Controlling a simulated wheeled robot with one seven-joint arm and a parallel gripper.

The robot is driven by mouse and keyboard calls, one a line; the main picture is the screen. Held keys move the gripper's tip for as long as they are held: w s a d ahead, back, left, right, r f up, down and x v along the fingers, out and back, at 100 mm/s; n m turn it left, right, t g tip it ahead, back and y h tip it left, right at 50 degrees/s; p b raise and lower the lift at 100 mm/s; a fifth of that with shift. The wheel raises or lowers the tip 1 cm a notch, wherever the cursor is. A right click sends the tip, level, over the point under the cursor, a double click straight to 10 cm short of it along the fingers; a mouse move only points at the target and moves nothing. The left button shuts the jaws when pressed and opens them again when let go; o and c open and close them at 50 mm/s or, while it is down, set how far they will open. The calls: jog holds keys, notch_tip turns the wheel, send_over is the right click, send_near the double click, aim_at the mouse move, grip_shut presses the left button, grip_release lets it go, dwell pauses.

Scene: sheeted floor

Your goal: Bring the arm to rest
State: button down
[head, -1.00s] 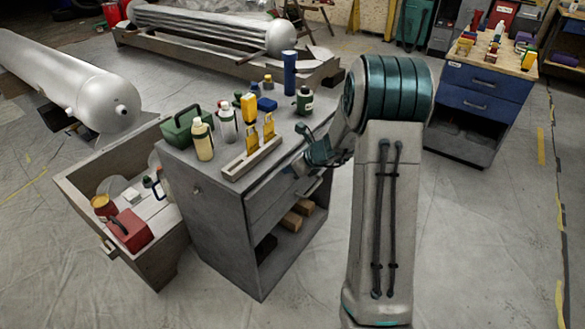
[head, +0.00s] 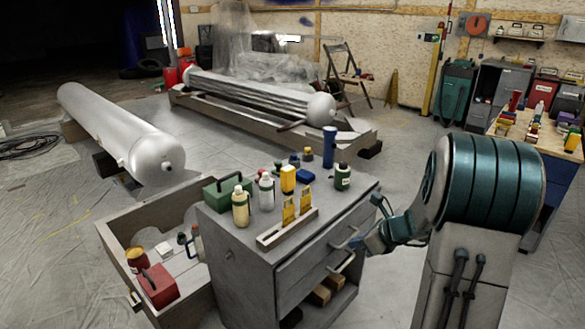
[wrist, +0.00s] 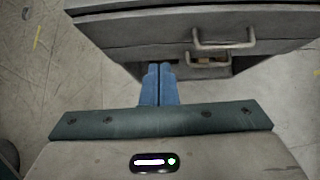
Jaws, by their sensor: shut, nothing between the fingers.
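My gripper (head: 366,240) is beside the front of the grey drawer cabinet (head: 240,268), at the height of its drawers, right of the cabinet in the head view. In the wrist view my gripper (wrist: 160,72) shows its two blue fingers side by side, shut with nothing between them. The cabinet's drawer handles (wrist: 224,42) are beyond the fingertips there. My arm is bent, with its large teal joint at the right of the head view.
Bottles, a green box (head: 226,190), and a holder with yellow tools (head: 288,228) stand on the cabinet. An open crate (head: 118,250) holding a red box (head: 157,286) is at left. A cluttered workbench (head: 552,142) stands at back right.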

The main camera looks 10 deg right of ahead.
jog(key=s+a+r+n+g+h+p, duration=0.1)
jog(key=s+a+r+n+g+p, duration=0.3)
jog(key=s+a+r+n+p, duration=0.7)
jog(key=s+a+r+n+h+p, duration=0.1)
jog(key=s+r+n+h+p, duration=0.2)
jog(key=s+r+n, duration=0.9)
jog(key=s+n+h, duration=0.1)
jog(key=s+n, duration=0.1)
jog(key=n, duration=0.3)
jog(key=shift+a+r+h, duration=0.25)
jog(key=shift+h, duration=0.05)
